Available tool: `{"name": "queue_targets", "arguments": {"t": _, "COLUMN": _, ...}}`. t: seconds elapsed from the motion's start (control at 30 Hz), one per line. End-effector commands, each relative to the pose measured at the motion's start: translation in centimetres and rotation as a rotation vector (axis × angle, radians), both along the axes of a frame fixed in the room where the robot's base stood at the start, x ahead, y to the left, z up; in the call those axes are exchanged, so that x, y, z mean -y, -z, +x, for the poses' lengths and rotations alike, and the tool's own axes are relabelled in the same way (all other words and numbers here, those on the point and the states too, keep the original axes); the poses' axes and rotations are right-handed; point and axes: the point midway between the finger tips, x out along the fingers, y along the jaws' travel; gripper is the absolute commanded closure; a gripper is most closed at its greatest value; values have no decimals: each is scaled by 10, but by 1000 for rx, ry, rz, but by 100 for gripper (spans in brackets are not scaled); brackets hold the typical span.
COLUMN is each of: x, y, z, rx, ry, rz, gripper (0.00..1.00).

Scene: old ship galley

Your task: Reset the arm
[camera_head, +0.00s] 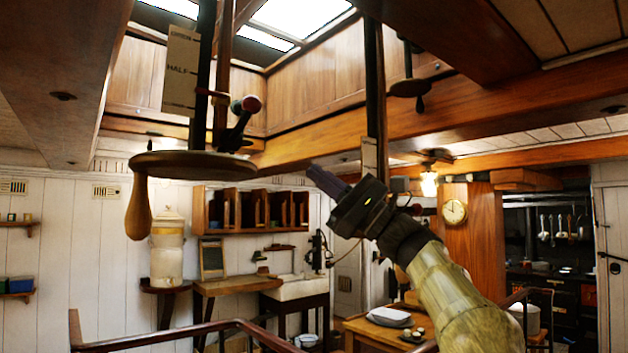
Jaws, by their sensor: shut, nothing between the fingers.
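My arm rises from the lower right of the head view, and my gripper (316,172) points up and to the left in the middle of the picture. Its fingers look closed together, with nothing held between them. It is in free air, apart from the furniture behind it. The arm's base end is cut off by the bottom edge of the picture.
A hanging round wooden disc (190,164) is left of my gripper. A dark post (375,90) runs down close by. A wooden table (385,335) with plates (390,316) is below. A railing (190,331) crosses the lower left.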

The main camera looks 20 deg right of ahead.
Motion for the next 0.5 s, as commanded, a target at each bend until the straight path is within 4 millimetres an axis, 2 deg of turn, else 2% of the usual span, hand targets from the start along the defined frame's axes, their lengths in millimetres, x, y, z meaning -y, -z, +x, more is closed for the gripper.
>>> {"name": "queue_targets", "arguments": {"t": 0.37, "x": -4, "y": 1, "z": 2, "rx": -3, "ry": -5, "rz": -2, "gripper": 100}}
{"name": "queue_targets", "arguments": {"t": 0.5, "x": -14, "y": 19, "z": 19, "rx": -55, "ry": 15, "rz": -34, "gripper": 100}}
